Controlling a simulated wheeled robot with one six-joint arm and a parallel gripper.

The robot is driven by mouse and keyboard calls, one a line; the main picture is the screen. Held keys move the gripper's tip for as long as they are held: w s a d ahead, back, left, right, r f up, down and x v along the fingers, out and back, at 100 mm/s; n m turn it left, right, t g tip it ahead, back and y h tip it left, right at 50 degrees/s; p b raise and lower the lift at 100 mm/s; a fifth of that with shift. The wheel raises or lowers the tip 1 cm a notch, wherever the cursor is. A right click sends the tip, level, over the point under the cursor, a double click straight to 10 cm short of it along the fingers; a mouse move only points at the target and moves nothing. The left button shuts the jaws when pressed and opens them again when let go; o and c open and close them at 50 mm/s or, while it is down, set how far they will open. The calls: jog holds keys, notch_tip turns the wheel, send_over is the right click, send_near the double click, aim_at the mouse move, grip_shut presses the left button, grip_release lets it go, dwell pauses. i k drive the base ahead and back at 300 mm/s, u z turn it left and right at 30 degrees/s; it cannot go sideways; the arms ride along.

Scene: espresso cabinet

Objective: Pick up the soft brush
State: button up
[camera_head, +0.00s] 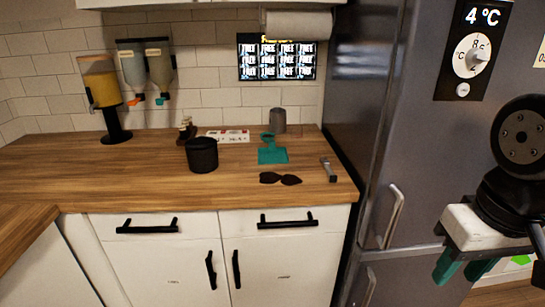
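A small slim grey-brown object with a darker end (328,170) lies on the wooden counter near its right front edge. It may be the soft brush, but it is too small to tell for sure. My gripper (462,270) hangs at the right of the picture, in front of the fridge and well apart from the counter. Its two teal fingers point down with a gap between them, and nothing shows in the gap.
The fridge (372,110) borders the counter's right side. The left counter is mostly clear.

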aim_at(324, 160)
jog(key=i, duration=0.9)
jog(key=u, duration=0.1)
